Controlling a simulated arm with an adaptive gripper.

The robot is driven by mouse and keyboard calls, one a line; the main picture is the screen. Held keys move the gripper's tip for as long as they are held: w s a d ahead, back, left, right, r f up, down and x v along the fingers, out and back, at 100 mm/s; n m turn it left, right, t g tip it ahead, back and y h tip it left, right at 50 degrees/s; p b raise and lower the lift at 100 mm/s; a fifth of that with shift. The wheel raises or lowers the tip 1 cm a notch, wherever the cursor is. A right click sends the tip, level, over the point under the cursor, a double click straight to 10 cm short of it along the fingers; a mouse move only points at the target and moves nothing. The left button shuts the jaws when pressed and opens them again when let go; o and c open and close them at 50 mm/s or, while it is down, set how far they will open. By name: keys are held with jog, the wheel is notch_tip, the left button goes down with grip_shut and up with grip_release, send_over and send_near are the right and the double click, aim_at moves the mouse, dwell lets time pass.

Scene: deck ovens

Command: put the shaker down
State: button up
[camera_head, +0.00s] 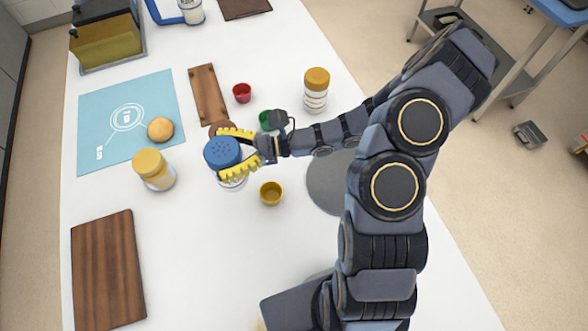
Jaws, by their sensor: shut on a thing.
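The shaker with a blue perforated lid (222,152) is between the yellow fingers of my gripper (226,154), which is shut on it from the right. It looks upright, with a bit of its pale body showing below the lower finger. I cannot tell whether its base touches the white table (215,265) or is just above it. Two other shakers stand apart from it: one with a yellow lid (153,167) to the lower left and one with an orange lid (316,88) to the upper right.
A yellow cup (270,193), a red cup (242,92) and a green cup (265,120) are nearby. A wooden board (208,95) lies behind; a blue mat (110,105) with a bun (160,129) is left. A dark board (108,268) lies front left. The front middle is clear.

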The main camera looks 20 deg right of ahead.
jog(key=s+d+m+t+h, duration=0.2)
jog(key=d+m+t, duration=0.15)
jog(key=d, duration=0.45)
jog(key=s+d+f+m+t+h, duration=0.15)
jog(key=d+t, duration=0.25)
jog(key=d, duration=0.5)
jog(key=s+d+m+t+h, duration=0.1)
jog(key=d+m+t+h, duration=0.2)
jog(key=d, duration=0.5)
notch_tip(320, 180, down, 7)
jog(key=shift+f, duration=0.15)
jog(key=shift+s+a, duration=0.1)
jog(key=shift+f, duration=0.15)
jog(key=o, duration=1.1)
